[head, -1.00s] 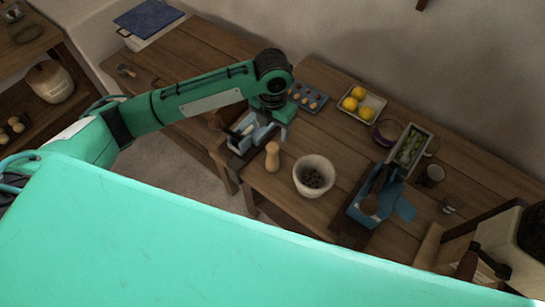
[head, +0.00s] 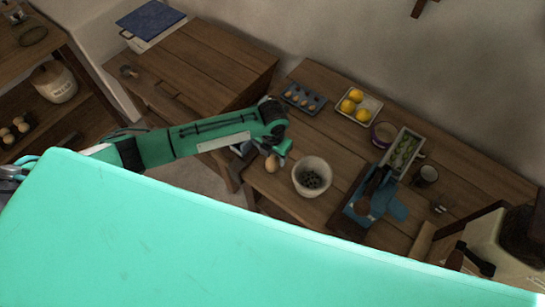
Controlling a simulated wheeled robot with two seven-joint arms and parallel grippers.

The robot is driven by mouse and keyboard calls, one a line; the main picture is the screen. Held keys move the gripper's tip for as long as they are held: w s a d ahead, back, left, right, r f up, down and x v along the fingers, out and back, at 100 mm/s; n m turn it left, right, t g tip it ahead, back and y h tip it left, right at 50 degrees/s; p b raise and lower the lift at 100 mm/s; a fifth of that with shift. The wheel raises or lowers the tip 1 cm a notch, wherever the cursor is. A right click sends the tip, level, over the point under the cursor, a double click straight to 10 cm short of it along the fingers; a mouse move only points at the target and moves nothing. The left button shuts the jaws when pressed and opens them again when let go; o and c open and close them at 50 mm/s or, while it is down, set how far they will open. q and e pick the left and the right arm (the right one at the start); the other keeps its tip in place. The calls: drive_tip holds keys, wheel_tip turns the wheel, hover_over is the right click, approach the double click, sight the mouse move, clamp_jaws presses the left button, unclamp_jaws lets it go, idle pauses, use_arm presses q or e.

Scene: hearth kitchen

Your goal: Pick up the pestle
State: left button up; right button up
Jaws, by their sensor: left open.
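The pestle (head: 271,164) is a light wooden piece with a rounded end, near the left front edge of the wooden worktop. It is beside the pale mortar (head: 298,184), which holds dark bits. My left gripper (head: 263,158) is open and low at the pestle, with its fingers close to it. The wrist and fingers hide part of the pestle, so I cannot tell whether they touch it. My right gripper is not in view.
An egg tray (head: 301,100), a tray of yellow fruit (head: 342,107) and a planter-like box (head: 417,145) stand behind. A blue object with a dark handle (head: 379,172) lies right of the mortar. A lower wooden chest (head: 200,65) stands at back left.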

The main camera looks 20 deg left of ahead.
use_arm(q)
drive_tip(key=c, duration=1.3)
clamp_jaws()
wheel_tip(320, 180, up, 20)
drive_tip(key=b, duration=0.5)
